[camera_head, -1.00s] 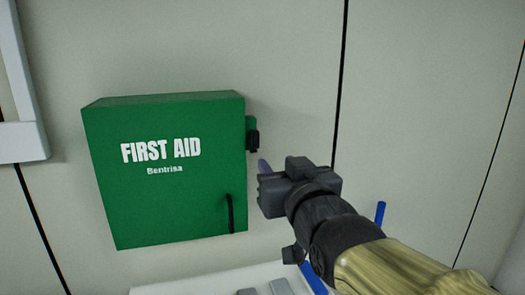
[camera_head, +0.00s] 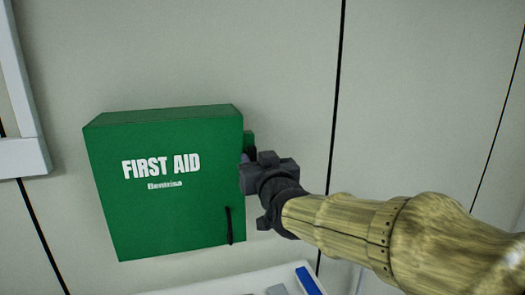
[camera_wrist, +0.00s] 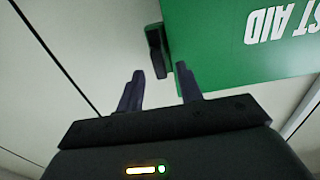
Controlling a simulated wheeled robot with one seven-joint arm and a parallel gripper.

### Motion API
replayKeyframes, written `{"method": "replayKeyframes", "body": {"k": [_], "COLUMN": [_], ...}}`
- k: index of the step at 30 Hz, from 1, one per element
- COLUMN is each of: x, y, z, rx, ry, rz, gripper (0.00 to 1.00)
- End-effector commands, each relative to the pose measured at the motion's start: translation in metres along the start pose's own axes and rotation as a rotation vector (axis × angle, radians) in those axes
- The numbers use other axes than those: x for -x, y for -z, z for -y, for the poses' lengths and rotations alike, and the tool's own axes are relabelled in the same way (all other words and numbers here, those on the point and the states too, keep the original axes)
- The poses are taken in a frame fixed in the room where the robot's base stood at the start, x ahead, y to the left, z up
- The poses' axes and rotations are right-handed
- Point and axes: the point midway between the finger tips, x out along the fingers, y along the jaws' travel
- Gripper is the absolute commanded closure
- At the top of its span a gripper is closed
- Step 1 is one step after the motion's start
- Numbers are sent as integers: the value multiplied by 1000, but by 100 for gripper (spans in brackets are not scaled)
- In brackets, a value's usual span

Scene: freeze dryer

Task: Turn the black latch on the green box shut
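The green FIRST AID box (camera_head: 170,185) is fixed to the wall, with its lid face toward me. A black handle (camera_head: 229,225) shows low on its front. The black latch (camera_wrist: 156,50) is on a small green tab at the box's side, seen in the wrist view. In the head view my gripper hides the latch, and only part of the green tab (camera_head: 249,140) shows. My gripper (camera_wrist: 160,80) is open and empty. Its two fingers point at the box's side, with the latch just beyond and between the fingertips, apparently not touching.
A white surface (camera_head: 240,283) below the box carries a blue item (camera_head: 308,281) and grey pieces. A white frame (camera_head: 22,158) is on the wall at the left. The wall (camera_head: 290,60) right of and above the box is clear.

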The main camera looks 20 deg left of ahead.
Motion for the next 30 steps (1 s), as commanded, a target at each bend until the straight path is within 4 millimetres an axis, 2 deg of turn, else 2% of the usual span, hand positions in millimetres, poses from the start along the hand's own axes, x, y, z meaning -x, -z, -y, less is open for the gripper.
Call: {"method": "replayKeyframes", "body": {"k": [6, 15, 21, 30], "x": [-17, -18, -18, -18], "y": [1, 0, 0, -1], "z": [0, 0, 0, -1], "rx": [0, 1, 1, -12], "ry": [-1, -1, -1, -1], "rz": [0, -1, -1, -1], "gripper": [64, 64, 100, 100]}}
